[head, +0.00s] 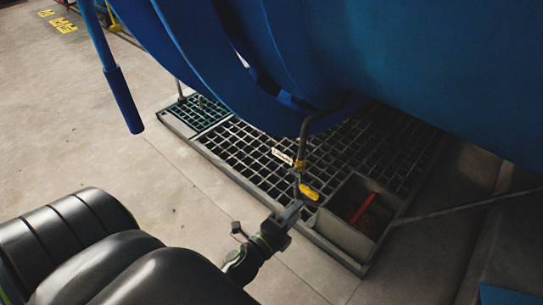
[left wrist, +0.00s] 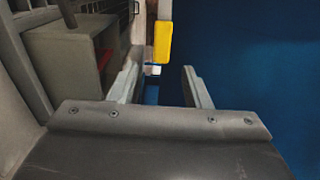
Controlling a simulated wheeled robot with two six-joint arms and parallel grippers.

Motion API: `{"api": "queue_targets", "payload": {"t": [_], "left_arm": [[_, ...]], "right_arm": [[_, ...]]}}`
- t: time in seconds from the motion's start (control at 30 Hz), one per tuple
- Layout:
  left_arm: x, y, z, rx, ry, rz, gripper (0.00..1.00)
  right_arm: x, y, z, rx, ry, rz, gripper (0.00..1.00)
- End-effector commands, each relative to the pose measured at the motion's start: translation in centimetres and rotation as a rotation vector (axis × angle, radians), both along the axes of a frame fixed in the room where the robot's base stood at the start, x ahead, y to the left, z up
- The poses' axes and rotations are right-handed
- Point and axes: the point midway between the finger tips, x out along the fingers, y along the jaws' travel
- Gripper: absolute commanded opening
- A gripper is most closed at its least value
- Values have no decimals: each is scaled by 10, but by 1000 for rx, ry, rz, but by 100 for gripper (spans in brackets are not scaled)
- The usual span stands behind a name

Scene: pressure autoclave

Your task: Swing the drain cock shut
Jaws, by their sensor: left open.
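The drain cock (head: 299,178) hangs on a bent pipe under the blue vessel, above the floor grating. Its yellow lever (head: 309,192) sticks out to the right and slightly down from the valve body in the head view. My left gripper (head: 292,212) is just below and in front of the cock, close to the lever. In the left wrist view the gripper (left wrist: 161,86) is open with nothing between its fingers. The yellow lever (left wrist: 162,42) shows just beyond the fingertips, apart from them. My right gripper is out of view.
The blue vessel (head: 400,60) overhangs the grating (head: 235,150). A grey box (head: 345,235) with something red inside stands right of the cock. A white tag (head: 282,156) is beside the pipe. A blue handle bar (head: 122,100) hangs at left. Open concrete floor lies left.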

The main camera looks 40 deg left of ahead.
Motion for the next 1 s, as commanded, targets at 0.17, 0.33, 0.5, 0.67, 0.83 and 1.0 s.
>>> {"api": "queue_targets", "payload": {"t": [0.17, 0.33, 0.5, 0.67, 0.83, 1.0], "left_arm": [[-39, 3, 0, -1, 3, 2, 44], [-68, 5, 0, -1, 3, 1, 44], [-85, 6, 0, 0, 1, 0, 44], [-90, 7, 0, 0, 0, 0, 44], [-90, 7, 0, 0, 0, 0, 44], [-90, 7, 0, 0, 0, 0, 44]], "right_arm": [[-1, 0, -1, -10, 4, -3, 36], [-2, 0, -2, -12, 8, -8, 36], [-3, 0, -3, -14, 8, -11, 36], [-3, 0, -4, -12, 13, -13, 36], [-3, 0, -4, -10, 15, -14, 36], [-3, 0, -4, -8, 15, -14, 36]]}}
